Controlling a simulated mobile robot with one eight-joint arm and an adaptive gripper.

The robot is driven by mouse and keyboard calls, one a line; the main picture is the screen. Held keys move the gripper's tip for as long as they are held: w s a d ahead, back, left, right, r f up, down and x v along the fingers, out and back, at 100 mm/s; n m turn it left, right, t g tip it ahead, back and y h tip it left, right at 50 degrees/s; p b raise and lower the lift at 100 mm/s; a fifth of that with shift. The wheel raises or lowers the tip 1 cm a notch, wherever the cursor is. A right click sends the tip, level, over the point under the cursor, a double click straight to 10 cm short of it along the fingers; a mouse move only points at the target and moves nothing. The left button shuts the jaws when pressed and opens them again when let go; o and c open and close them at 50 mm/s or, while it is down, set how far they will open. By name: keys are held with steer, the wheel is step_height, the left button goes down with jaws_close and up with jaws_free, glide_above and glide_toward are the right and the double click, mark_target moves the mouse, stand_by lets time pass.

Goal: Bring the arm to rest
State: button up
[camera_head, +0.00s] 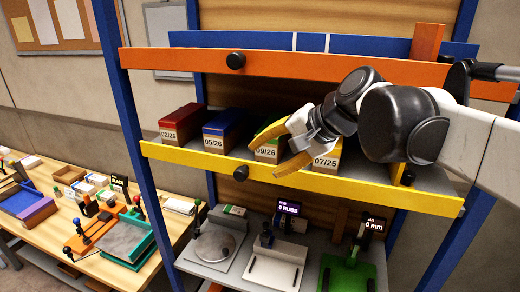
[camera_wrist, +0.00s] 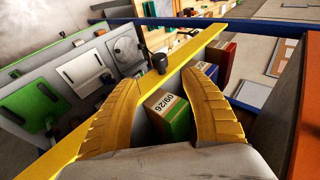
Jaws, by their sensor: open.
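My gripper (camera_head: 267,157) has two yellow ridged fingers and is open in front of the shelf's middle level. In the wrist view its fingers (camera_wrist: 164,76) are spread apart. A green box labelled 09/26 (camera_head: 267,152) stands on that shelf behind the fingers, partly hidden by them. It also shows between the fingers in the wrist view (camera_wrist: 176,112); I cannot tell whether either finger touches it. My arm reaches in from the right side of the head view.
A red box (camera_head: 182,122), a blue box (camera_head: 221,128) and a box labelled 07/25 (camera_head: 326,162) share the shelf. A yellow beam (camera_head: 210,163) edges it; an orange beam (camera_head: 290,67) crosses above. Devices stand below, including a green one (camera_head: 350,272). A cluttered wooden table (camera_head: 50,222) is left.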

steer(key=s+d+f+n+h+b, duration=0.1)
steer(key=s+d+f+b, duration=0.4)
steer(key=f+b, duration=0.6)
steer(key=s+d+f+n+h+b, duration=0.2)
steer(key=s+d+f+b, duration=0.3)
steer(key=f+b, duration=0.6)
steer(key=s+d+f+n+t+h+b, duration=0.1)
steer(key=s+d+f+h+b, duration=0.3)
steer(key=f+b, duration=0.7)
steer(key=s+d+f, duration=0.1)
steer(key=f, duration=0.7)
steer(key=s+d+f+n, duration=0.1)
steer(key=s+f, duration=0.1)
steer(key=f, duration=0.7)
steer(key=shift+s, duration=0.25)
